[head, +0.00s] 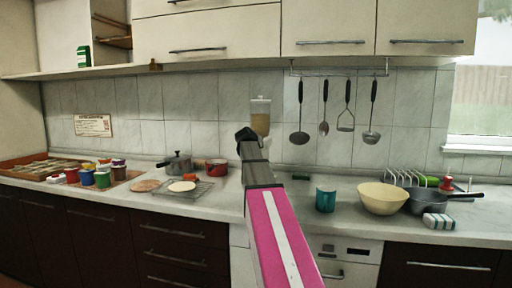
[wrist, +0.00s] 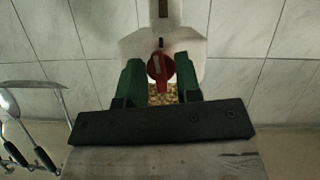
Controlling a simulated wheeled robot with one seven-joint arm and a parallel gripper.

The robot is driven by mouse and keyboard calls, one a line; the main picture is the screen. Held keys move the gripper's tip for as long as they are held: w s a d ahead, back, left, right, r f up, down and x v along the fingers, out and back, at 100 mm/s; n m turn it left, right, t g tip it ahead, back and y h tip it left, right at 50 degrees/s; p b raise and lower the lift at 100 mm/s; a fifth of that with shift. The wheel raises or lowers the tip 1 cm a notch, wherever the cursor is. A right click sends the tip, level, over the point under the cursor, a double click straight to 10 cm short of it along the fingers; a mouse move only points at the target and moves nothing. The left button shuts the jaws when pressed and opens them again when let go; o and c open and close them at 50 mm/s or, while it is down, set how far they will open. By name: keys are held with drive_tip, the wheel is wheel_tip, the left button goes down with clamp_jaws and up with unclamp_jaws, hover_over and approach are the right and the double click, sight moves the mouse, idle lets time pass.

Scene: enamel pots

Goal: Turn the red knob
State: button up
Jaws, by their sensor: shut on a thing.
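The red knob (wrist: 160,67) sits on the front of a white dispenser (wrist: 133,44) in the wrist view. Its handle points down the picture. My gripper (wrist: 160,82) has its two green fingers on either side of the knob and is shut on it. Grainy tan contents show just past the knob, between the fingers. In the head view the dispenser (head: 260,104) is against the tiled wall, with tan contents. There my arm hides its lower part, the knob and my fingers.
Utensils (head: 348,104) hang from a rail right of the dispenser; some show at the left of the wrist view. On the counter below are a teal mug (head: 325,199), a cream bowl (head: 383,198), a dark pot (head: 177,165) and a red pot (head: 216,168). Cabinets (head: 208,28) hang above.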

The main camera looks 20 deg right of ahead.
drive_tip(key=shift+m+y, duration=0.3)
idle(0.5)
drive_tip(key=o, duration=0.5)
drive_tip(key=shift+o, duration=0.2)
drive_tip(key=shift+s, duration=0.1)
drive_tip(key=v, duration=1)
drive_tip(key=shift+s+a, duration=0.15)
drive_tip(key=shift+s, duration=0.15)
